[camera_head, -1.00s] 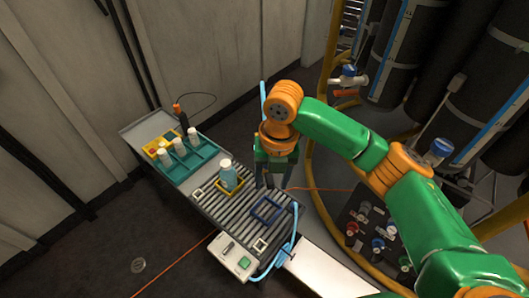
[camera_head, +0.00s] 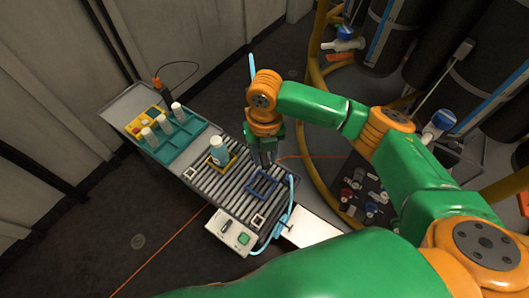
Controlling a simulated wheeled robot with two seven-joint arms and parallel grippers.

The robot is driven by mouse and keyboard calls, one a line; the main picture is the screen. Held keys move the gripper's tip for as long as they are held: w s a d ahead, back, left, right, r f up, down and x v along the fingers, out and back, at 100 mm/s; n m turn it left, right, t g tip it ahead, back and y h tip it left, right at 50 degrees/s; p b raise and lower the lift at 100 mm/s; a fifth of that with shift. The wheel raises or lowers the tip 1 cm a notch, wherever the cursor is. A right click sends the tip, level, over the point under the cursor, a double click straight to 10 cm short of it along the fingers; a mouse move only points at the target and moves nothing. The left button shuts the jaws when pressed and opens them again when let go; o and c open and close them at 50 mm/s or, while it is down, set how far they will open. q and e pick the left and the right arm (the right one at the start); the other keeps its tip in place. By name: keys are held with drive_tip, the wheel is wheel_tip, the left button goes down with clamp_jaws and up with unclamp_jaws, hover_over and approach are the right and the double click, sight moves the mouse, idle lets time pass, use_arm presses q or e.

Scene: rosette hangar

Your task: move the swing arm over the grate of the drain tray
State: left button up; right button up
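The drain tray (camera_head: 203,180) is a long grey tray with a dark slatted grate, set diagonally at the middle left. My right gripper (camera_head: 266,160) points down at the right edge of the grate, its dark fingers apart with nothing clearly between them. An upright light blue rod (camera_head: 251,67) shows behind my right wrist, its lower part hidden. A light blue tube (camera_head: 291,190) bends along the tray's near right end. I cannot tell for certain which blue piece belongs to the swing arm. My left gripper is out of view.
On the tray stand a bottle (camera_head: 217,152) in a yellow frame, an empty blue frame (camera_head: 262,187) and a teal rack (camera_head: 157,148) of white-capped bottles. A control box (camera_head: 234,236) sits at the near end. Black cylinders (camera_head: 385,40) stand at the back right.

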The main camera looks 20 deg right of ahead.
drive_tip(key=shift+s, duration=0.1)
clamp_jaws()
drive_tip(key=shift+r, duration=0.1)
idle(1.0)
